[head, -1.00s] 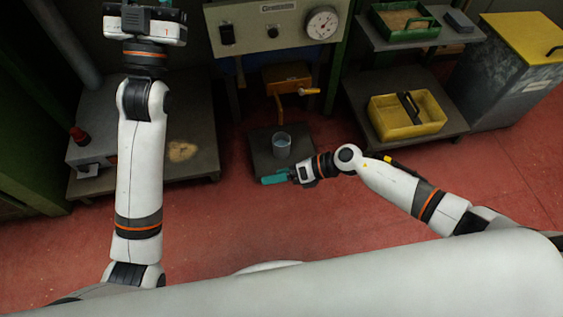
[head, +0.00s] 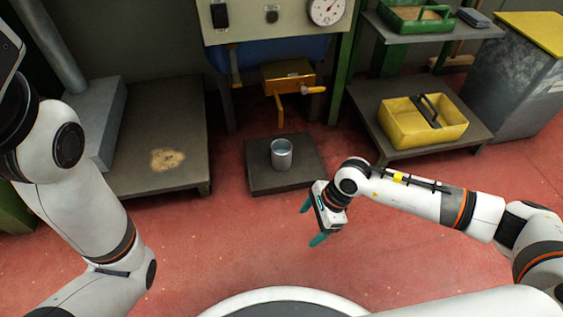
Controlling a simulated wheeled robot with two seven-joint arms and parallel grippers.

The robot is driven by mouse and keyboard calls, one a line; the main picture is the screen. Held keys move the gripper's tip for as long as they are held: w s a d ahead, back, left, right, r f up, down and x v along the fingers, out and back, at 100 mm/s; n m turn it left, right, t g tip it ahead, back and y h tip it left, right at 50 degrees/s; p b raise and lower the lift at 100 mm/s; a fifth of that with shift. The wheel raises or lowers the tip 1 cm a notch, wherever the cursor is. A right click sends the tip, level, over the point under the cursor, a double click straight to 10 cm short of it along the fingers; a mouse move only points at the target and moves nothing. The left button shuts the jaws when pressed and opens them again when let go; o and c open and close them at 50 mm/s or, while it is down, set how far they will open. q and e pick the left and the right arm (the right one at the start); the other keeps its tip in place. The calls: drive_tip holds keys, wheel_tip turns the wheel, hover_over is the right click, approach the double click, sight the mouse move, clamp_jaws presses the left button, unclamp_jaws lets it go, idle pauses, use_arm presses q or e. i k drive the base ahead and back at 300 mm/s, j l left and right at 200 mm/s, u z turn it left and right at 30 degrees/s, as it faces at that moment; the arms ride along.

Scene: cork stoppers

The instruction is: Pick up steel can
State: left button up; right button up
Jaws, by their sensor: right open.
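The steel can (head: 281,154) is a small grey, open-topped cylinder in the head view. It stands upright on a low dark platform (head: 262,181) on the floor, below an orange-yellow spout. My right gripper (head: 311,223) has teal fingers and is open and empty. It is in front of the platform, to the right of the can and nearer to me, apart from it. My left arm (head: 75,205) rises at the left edge, and its gripper is out of the frame.
An orange-yellow spout with a handle (head: 290,80) hangs above and behind the can. A yellow tote (head: 400,128) sits on a low shelf at the right. A dark bench (head: 140,125) with a tan patch stands at the left. Red floor in front is clear.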

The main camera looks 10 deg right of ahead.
sight(280, 149)
drive_tip(key=i, duration=1)
